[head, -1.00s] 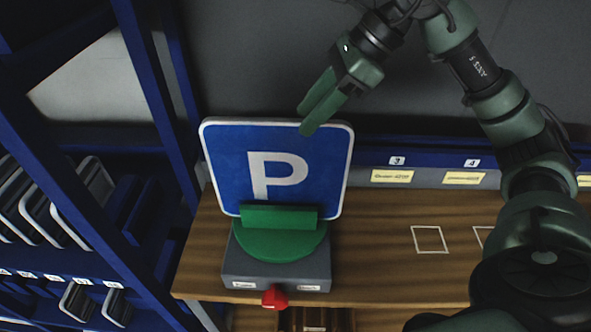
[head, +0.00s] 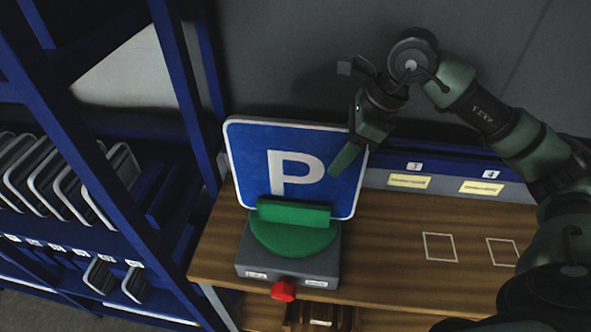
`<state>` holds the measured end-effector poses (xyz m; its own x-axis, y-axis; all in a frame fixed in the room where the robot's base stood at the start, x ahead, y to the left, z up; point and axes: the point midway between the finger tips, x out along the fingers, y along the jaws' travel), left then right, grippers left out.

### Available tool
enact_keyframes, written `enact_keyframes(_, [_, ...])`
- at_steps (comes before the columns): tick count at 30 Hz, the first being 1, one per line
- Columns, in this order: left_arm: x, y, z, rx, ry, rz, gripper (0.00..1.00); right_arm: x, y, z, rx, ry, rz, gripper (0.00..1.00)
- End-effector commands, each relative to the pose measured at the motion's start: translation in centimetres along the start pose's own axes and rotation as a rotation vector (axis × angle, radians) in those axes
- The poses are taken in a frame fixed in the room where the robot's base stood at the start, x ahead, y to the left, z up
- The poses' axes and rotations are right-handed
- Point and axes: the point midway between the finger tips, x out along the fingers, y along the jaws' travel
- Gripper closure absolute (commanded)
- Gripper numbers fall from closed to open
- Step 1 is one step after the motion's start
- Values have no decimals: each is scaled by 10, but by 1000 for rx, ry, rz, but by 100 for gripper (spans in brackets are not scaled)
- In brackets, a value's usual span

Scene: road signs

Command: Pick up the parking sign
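The parking sign (head: 250,160) is a blue square with a white P and a white rim. It stands upright in a green clamp (head: 294,213) on a grey base with a red knob, on the wooden bench. My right gripper (head: 346,160) points down at the sign's right part and overlaps it in the head view. Its fingers appear nearly in line, so I cannot tell the gap between them or whether they touch the sign. My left gripper is not in view.
A blue shelf rack (head: 120,200) with several signs in slots stands at the left. The wooden bench (head: 390,240) is clear to the right, with white outlined squares. Yellow labels (head: 409,181) line a rail behind it. The red knob (head: 284,290) sticks out in front.

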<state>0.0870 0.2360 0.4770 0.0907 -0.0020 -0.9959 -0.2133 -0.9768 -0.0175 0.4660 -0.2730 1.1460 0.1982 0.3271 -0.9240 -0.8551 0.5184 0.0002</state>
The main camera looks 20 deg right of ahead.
Motion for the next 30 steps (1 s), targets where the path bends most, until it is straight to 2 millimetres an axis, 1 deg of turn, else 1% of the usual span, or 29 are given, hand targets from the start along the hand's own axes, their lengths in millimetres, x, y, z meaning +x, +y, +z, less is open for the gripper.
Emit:
enact_keyframes(5, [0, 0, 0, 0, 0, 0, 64, 1, 0, 0, 0, -1, 0, 60])
enact_keyframes(6, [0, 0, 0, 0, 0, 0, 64, 1, 0, 0, 0, -1, 0, 66])
enact_keyframes(8, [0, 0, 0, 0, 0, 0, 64, 1, 0, 0, 0, -1, 0, 82])
enact_keyframes(9, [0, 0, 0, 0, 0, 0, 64, 0, 0, 0, 0, -1, 0, 93])
enact_keyframes(10, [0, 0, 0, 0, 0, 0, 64, 0, 0, 0, 0, -1, 0, 100])
enact_keyframes(30, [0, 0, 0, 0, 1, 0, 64, 0, 0, 0, 0, -1, -1, 100])
